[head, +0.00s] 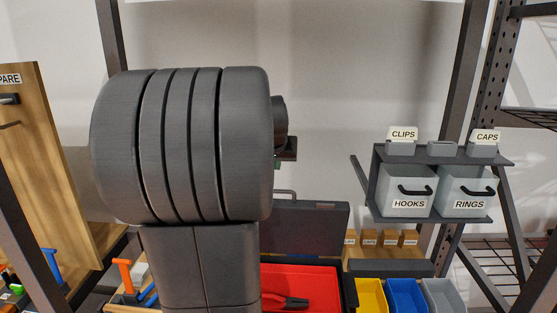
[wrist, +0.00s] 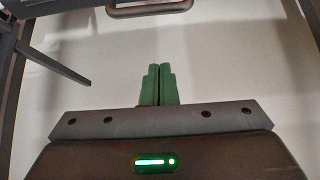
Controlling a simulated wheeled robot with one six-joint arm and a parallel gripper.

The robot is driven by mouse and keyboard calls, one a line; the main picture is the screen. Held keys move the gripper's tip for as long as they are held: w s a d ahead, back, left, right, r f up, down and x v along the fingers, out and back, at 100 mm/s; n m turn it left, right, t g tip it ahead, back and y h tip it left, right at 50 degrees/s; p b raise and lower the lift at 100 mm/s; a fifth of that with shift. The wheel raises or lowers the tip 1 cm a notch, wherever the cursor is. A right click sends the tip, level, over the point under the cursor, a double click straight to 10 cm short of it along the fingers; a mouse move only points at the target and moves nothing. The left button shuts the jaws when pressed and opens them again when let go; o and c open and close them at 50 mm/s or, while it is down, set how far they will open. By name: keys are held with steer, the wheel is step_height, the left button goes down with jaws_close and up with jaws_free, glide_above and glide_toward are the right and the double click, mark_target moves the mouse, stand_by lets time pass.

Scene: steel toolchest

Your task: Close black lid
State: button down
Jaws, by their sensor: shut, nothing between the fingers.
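The black lid (head: 318,228) stands open, roughly upright, behind a red-lined tray (head: 330,275) in the head view. My arm hides its left part. A thin handle (head: 285,192) shows at its top edge. My gripper (wrist: 160,70) shows in the wrist view, with its two green fingers shut together and nothing between them. A dark edge with a rounded handle (wrist: 155,10) crosses the top of that view, apart from the fingertips; I cannot tell for sure that it is the lid's.
Pliers (head: 285,303) lie in the red tray. Yellow (head: 371,295), blue (head: 406,295) and grey bins (head: 443,295) stand to its right. A rack with a HOOKS bin (head: 407,187) and a RINGS bin (head: 466,190) is at right. A wooden panel (head: 45,165) stands at left.

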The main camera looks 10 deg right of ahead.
mark_target(276, 200)
steer(key=f, duration=0.2)
steer(key=f+p, duration=0.1)
steer(key=f, duration=0.2)
steer(key=shift+w+d, duration=0.1)
steer(key=shift+w, duration=0.1)
steer(key=shift+s+f, duration=0.3)
steer(key=shift+s, duration=0.1)
steer(key=shift+f, duration=0.15)
